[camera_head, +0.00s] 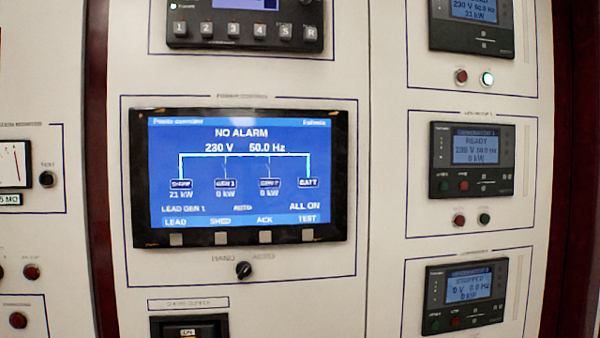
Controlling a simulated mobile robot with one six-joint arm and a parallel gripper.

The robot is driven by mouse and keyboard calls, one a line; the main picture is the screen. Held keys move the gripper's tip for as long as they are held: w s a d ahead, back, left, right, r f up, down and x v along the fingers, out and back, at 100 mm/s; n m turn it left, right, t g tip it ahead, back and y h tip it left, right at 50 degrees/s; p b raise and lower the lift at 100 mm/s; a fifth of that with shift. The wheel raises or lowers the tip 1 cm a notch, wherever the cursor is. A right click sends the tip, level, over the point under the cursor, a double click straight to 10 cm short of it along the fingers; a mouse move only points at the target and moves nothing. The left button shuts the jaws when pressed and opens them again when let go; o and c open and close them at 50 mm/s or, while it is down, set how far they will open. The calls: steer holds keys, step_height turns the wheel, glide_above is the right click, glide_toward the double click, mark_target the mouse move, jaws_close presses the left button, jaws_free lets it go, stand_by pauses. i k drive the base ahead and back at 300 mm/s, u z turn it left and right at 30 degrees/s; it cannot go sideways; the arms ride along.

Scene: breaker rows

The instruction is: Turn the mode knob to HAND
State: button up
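The mode knob (244,270) is a small round black knob on the white panel, below the large blue display. The faint label HAND is above it to the left and AUTO is above it to the right. A pale pointer mark on the knob appears to lean to the upper right, toward AUTO, but it is small and blurred. The large display (240,177) reads NO ALARM, 230 V, 50.0 Hz, and shows AUTO in its lower middle. My gripper is not in view, and nothing covers the knob.
Grey buttons (220,238) line the display's lower edge, just above the knob. A black breaker (188,328) is below left of it. Generator controllers (470,160) with small buttons stand at the right. A dark red post (97,170) divides off a left panel with a meter.

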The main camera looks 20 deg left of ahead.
mark_target(244, 268)
steer(key=u, duration=1.45)
steer(key=k, duration=0.6)
steer(key=z, duration=0.2)
steer(key=i, duration=1.1)
steer(key=z, duration=0.05)
